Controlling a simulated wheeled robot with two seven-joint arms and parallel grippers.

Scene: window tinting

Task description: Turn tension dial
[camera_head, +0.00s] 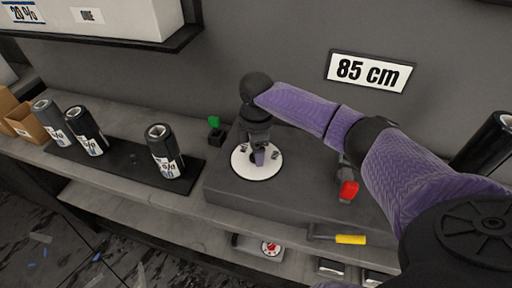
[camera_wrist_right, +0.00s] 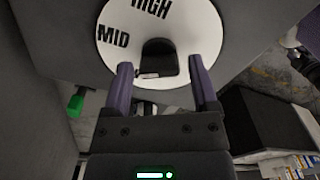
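The tension dial is a round white disc (camera_head: 243,172) on the raised grey block, partly covered by my right gripper in the head view. In the right wrist view the dial face (camera_wrist_right: 190,22) shows the words HIGH and MID, with a black knob (camera_wrist_right: 160,55) at its lower middle. My right gripper (camera_wrist_right: 160,68) is open, with one purple fingertip on each side of the knob and a visible gap to both sides. In the head view the right gripper (camera_head: 258,152) points down over the dial. The lower part of the dial is hidden. My left gripper is not in view.
A green-tipped switch (camera_head: 215,130) stands left of the dial and a red-handled part (camera_head: 348,190) right of it. Several dark rolls, one here (camera_head: 165,152), stand on a black mat at left. A yellow-handled tool (camera_head: 350,239) lies below the block.

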